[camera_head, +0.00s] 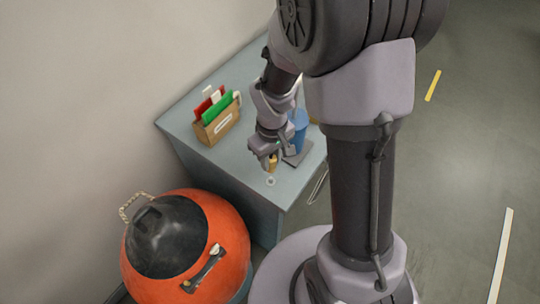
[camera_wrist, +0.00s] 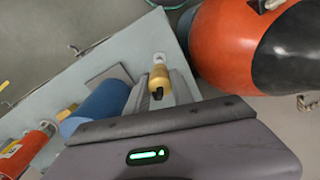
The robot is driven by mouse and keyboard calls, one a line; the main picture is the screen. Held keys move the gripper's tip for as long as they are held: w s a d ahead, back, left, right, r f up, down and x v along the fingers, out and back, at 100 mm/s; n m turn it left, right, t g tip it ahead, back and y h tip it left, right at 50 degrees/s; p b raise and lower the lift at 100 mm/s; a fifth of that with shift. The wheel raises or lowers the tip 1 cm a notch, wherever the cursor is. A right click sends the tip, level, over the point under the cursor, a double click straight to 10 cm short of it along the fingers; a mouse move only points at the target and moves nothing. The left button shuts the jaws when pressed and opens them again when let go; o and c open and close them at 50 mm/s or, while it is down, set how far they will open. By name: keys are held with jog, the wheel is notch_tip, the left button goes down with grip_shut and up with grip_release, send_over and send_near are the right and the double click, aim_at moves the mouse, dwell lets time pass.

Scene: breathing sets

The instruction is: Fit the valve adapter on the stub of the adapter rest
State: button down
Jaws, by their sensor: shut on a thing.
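The valve adapter (camera_wrist: 158,76) is a small brass-yellow piece with a dark end, between the fingers of my gripper (camera_wrist: 159,80) in the wrist view. My gripper (camera_head: 270,160) is shut on it above the cabinet top, and the adapter (camera_head: 272,164) shows below the fingers in the head view. A small pale round fitting, apparently the adapter rest (camera_head: 271,182), is on the cabinet top near its front corner. It also shows just beyond the adapter in the wrist view (camera_wrist: 159,57). Its stub is too small to make out. I cannot tell whether adapter and rest touch.
The grey-blue cabinet (camera_head: 205,168) carries a wooden file box (camera_head: 218,127) with coloured folders, and a blue cylinder (camera_head: 299,130) on a dark plate (camera_head: 298,156). An orange-red cylinder (camera_wrist: 25,150) shows in the wrist view. A large orange drum-like body (camera_head: 228,232) stands beside the cabinet.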

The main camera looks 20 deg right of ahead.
jog(key=b, duration=0.4)
send_over(271, 178)
jog(key=shift+w+f, duration=0.1)
jog(key=shift+f, duration=2.35)
jog(key=shift+f+b, duration=0.15)
jog(key=shift+b, duration=0.3)
jog(key=shift+f+b, duration=1.35)
jog(key=shift+f, duration=0.2)
jog(key=c, duration=1)
grip_release()
jog(key=shift+r, duration=0.1)
jog(key=shift+c, duration=0.2)
notch_tip(271, 178, up, 18)
jog(key=p, duration=0.6)
jog(key=shift+f+p, duration=0.25)
jog(key=shift+p, duration=0.15)
